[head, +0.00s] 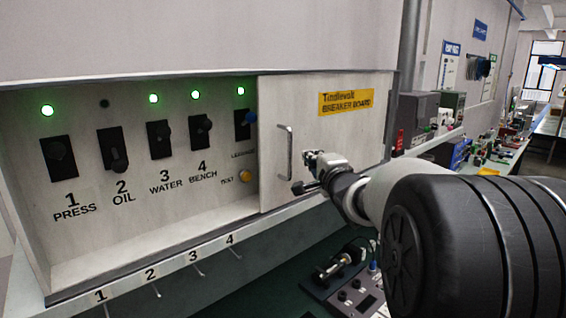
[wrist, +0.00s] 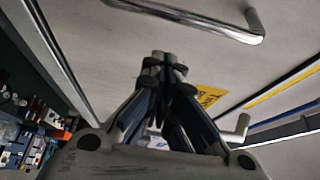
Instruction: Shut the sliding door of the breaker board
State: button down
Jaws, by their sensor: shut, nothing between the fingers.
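The breaker board (head: 150,243) is a wide, shallow white box on the wall. The left part stands open. A vertical bar handle (head: 290,152) is near the door's left edge; a metal bar handle (wrist: 205,18) also shows at the top of the wrist view. My gripper (head: 306,170) is shut and empty in front of the door, just right of the handle. I cannot tell if it touches the door.
Several black breaker switches (head: 160,140) with lit green lamps (head: 153,98) are in the open part; the lamp above OIL (head: 104,103) is dark. A yellow button (head: 245,175) is close to the door's left edge. Small hooks (head: 156,291) hang below. A cluttered bench (head: 470,150) is at right.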

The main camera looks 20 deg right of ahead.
jog(key=a, duration=0.3)
dwell(0.5)
jog(key=shift+s+a, duration=0.15)
jog(key=shift+a, duration=0.05)
